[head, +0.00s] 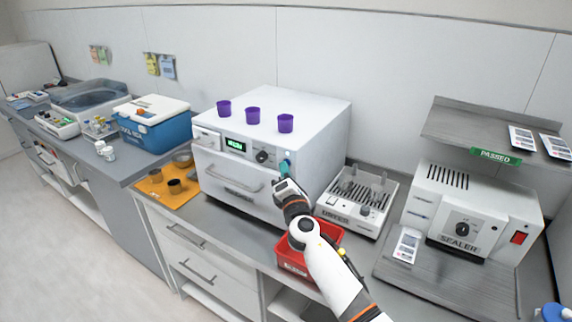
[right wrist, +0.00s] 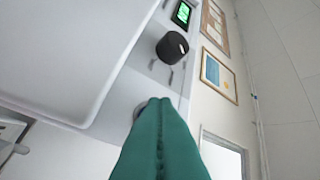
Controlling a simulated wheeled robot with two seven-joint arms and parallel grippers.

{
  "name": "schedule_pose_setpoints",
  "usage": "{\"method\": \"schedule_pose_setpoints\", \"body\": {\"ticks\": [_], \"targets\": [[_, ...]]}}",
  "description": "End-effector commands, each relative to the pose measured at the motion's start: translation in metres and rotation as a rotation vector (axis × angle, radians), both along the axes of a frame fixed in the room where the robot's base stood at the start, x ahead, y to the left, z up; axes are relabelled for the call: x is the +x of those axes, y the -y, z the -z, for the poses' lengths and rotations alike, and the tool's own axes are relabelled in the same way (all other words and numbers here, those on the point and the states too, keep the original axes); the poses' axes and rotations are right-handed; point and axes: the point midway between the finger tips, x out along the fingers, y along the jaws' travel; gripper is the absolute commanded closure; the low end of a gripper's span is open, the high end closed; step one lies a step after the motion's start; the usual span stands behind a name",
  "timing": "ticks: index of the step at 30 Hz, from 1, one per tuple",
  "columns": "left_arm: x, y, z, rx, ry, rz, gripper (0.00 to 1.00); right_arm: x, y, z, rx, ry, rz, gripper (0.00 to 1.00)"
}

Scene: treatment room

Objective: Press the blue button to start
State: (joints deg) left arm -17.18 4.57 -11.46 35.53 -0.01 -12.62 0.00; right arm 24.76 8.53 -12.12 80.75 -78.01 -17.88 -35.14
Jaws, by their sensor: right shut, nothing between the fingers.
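The white machine (head: 270,172) on the counter has a green display (head: 236,145) and a black knob (head: 262,156) on its front panel. My right gripper (head: 285,167) is at the right end of this panel, its teal fingers shut and empty. In the right wrist view the fingers (right wrist: 160,102) point at the panel below the knob (right wrist: 172,47). A grey rounded rim (right wrist: 138,110) shows just beside the fingertips. The blue face of a button cannot be made out; the fingers cover that spot. Whether they touch the panel, I cannot tell. My left gripper is not in view.
Purple cups (head: 253,115) stand on the machine. A red bin (head: 296,260) sits below my right arm. A white rack unit (head: 355,203) and a sealer (head: 466,222) stand to the right. An orange mat (head: 178,199) with small cups lies left of the machine.

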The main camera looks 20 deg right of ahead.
Motion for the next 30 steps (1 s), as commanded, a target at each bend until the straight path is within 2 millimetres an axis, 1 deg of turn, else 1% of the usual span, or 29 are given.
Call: {"method": "schedule_pose_setpoints", "body": {"ticks": [11,22,30], "targets": [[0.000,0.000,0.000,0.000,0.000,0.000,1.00,0.000,0.001,-0.001,0.000,0.001,0.002,1.00],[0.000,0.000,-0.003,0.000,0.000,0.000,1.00,-0.009,-0.011,-0.001,0.000,0.001,0.001,1.00],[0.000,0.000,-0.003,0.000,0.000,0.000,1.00,-0.010,-0.012,0.000,0.000,0.001,0.001,1.00]]}}
